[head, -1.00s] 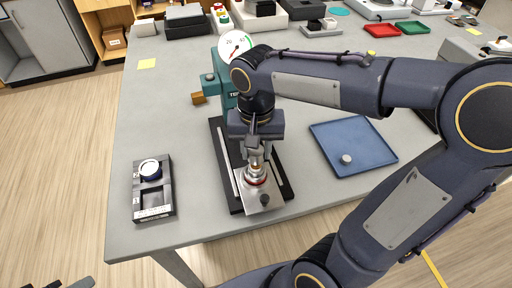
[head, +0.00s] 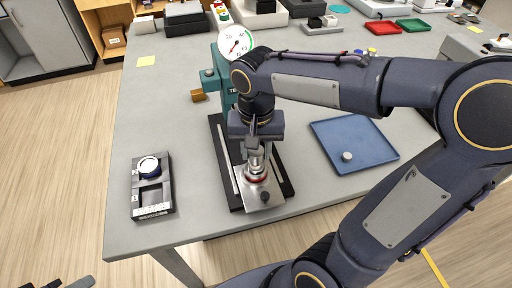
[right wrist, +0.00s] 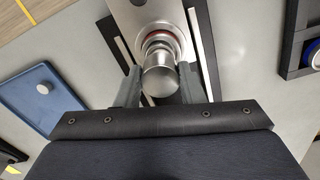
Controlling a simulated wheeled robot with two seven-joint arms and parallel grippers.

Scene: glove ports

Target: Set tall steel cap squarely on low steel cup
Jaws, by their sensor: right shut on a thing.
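My right gripper (head: 256,158) is shut on the tall steel cap (right wrist: 160,78), which shows as a shiny cylinder between the fingers in the right wrist view. The cap is over the low steel cup (head: 257,180), whose red ring (right wrist: 158,37) shows just past it. The cup stands on a steel plate (head: 264,198) of the dark press base. I cannot tell whether cap and cup touch or how square they are; the gripper hides part of the joint. Dark finger-like parts of my left gripper (head: 62,283) show at the bottom left edge.
A teal press with a round dial (head: 236,42) stands behind the cup. A blue tray (head: 354,146) with a small pale knob lies to the right. A black holder (head: 152,198) with a white-topped round part stands left. The table between them is clear.

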